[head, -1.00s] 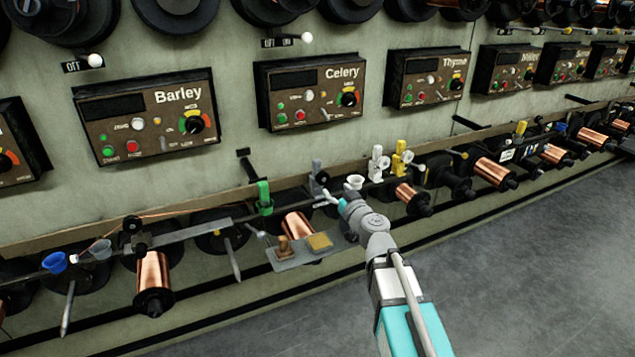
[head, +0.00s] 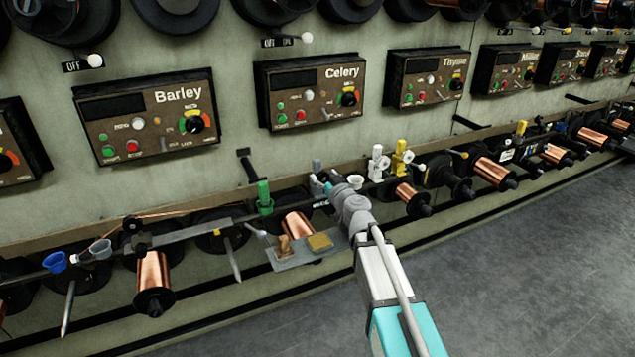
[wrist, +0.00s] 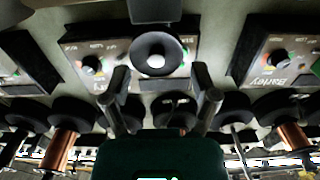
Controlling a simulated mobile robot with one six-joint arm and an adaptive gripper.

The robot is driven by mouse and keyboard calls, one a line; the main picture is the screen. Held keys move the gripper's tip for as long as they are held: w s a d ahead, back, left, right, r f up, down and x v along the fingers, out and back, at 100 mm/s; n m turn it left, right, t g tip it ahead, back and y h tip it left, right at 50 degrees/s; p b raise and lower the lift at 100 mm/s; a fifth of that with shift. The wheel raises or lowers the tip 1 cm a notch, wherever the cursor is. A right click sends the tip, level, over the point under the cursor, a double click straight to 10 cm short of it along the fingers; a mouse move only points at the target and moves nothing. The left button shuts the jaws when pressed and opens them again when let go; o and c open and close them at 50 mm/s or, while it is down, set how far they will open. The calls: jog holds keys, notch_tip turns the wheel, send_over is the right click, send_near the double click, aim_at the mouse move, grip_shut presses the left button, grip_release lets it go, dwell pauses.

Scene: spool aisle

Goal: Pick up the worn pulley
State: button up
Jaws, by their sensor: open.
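My gripper (head: 325,182) is at the guide rail below the Celery panel, beside a grey bracket (head: 316,166). In the wrist view my gripper (wrist: 160,82) has its two fingers spread apart with nothing gripped. A dark round disc with a pale centre (wrist: 155,54) shows just beyond and between the fingertips, apparently not touched by them. It looks like a pulley face, but I cannot tell for sure that it is the worn one. In the head view my gripper largely hides that spot. Another black pulley wheel (head: 132,224) sits on the rail below the Barley panel.
A green clamp (head: 264,198) is left of my gripper; a white cup (head: 356,182) and white (head: 378,163) and yellow (head: 401,158) fittings are close on its right. A grey tray (head: 288,263) with small blocks is below. The floor (head: 520,270) at right is clear.

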aim_at(321, 171)
jog(key=shift+x, duration=2.6)
jog(key=shift+d+r, duration=0.1)
jog(key=shift+r, duration=0.05)
jog(key=c, duration=1)
jog(key=shift+r, duration=0.1)
grip_shut()
